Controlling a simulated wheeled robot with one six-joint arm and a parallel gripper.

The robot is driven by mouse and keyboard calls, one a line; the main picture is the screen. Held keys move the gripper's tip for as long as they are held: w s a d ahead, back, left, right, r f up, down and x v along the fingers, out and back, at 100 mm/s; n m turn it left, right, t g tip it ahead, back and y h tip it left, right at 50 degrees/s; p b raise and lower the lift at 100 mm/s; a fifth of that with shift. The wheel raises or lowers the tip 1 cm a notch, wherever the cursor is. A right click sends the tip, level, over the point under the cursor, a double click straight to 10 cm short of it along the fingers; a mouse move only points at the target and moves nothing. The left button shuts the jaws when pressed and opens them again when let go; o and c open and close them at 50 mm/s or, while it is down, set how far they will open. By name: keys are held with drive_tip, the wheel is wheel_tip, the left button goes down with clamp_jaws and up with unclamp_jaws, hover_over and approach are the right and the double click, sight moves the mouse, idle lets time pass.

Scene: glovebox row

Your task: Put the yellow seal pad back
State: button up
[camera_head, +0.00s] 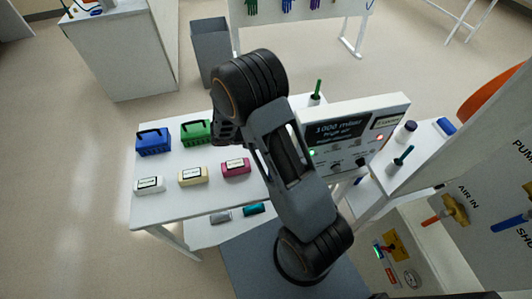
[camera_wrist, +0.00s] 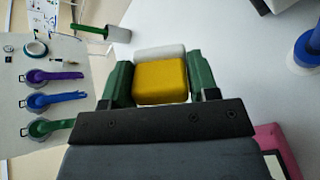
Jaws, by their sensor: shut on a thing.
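The yellow seal pad (camera_wrist: 160,81) sits between the two green fingers of my gripper (camera_wrist: 157,78) in the wrist view. My gripper is shut on it. A whitish block (camera_wrist: 160,51) shows just beyond the pad; I cannot tell whether they touch. In the head view my arm hides the pad and most of my gripper, which is over the right part of the white table (camera_head: 190,206).
Blue (camera_head: 153,141) and green (camera_head: 194,132) carriers and labelled white (camera_head: 149,185), cream (camera_head: 192,176) and pink (camera_head: 236,167) blocks stand on the table's left side. A control panel (camera_head: 352,140) stands right of my arm. A green-handled tool (camera_head: 317,93) stands behind.

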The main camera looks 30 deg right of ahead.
drive_tip(key=m+g+y, duration=0.1)
drive_tip(key=s+f+m+g+y+b, duration=0.1)
drive_tip(key=m+y, duration=0.1)
drive_tip(key=s+d+f+m+g+y, duration=0.1)
drive_tip(key=y, duration=0.1)
drive_tip(key=shift+f+m, duration=0.1)
drive_tip(key=shift+m, duration=0.3)
drive_tip(key=m+y, duration=0.1)
drive_tip(key=m+y+b, duration=0.1)
drive_tip(key=shift+s+f+y, duration=0.15)
drive_tip(key=shift+f+y, duration=0.15)
drive_tip(key=shift+f, duration=0.05)
drive_tip(key=m+y, duration=0.1)
drive_tip(key=m+t+y+b, duration=0.1)
drive_tip(key=w+m+y, duration=0.1)
drive_tip(key=shift+a+f+b, duration=0.15)
drive_tip(key=shift+a+b, duration=0.15)
drive_tip(key=shift+a, duration=0.1)
drive_tip(key=w+f+m+t+y, duration=0.1)
drive_tip(key=w+m, duration=0.1)
drive_tip(key=w+f+m+t+y, duration=0.1)
drive_tip(key=w+f+m+t, duration=0.1)
drive_tip(key=m, duration=0.1)
drive_tip(key=shift+b, duration=0.4)
drive_tip(key=shift+f, duration=2.35)
